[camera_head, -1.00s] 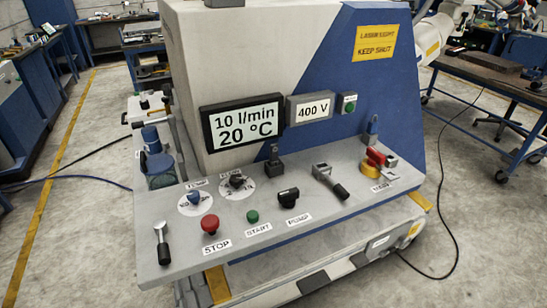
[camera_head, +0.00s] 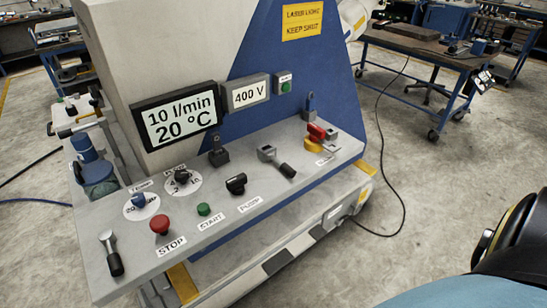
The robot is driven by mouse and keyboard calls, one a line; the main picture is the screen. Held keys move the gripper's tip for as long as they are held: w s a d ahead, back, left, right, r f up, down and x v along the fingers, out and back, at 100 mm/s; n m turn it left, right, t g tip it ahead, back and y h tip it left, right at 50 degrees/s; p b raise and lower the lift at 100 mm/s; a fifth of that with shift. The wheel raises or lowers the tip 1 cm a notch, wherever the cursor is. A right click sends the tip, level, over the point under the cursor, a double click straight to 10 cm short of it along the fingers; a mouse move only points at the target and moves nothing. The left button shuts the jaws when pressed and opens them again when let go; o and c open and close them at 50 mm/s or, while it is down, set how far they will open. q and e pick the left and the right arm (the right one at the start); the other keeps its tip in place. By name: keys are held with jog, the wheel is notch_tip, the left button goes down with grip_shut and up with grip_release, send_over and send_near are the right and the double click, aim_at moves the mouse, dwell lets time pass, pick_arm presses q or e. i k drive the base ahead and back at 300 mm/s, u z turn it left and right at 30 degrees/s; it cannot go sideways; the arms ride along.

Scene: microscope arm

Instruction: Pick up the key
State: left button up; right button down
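I cannot make out a key for certain in the head view. A white and blue machine fills the left and middle, with a sloping control panel (camera_head: 262,192) along its front. A small upright blue piece (camera_head: 309,104) stands at the panel's back right, and a small dark upright piece (camera_head: 218,151) stands near its back middle. Both are too small to identify. Neither gripper is in view.
The panel carries a red stop button (camera_head: 160,224), a green start button (camera_head: 204,209), a red and yellow main switch (camera_head: 316,137) and several knobs and levers. A blue workbench (camera_head: 420,47) stands at the back right. A black cable (camera_head: 379,130) crosses open floor.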

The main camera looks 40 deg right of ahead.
aim_at(215, 137)
jog(key=u, duration=3.05)
jog(key=k, duration=1.25)
jog(key=z, duration=1.95)
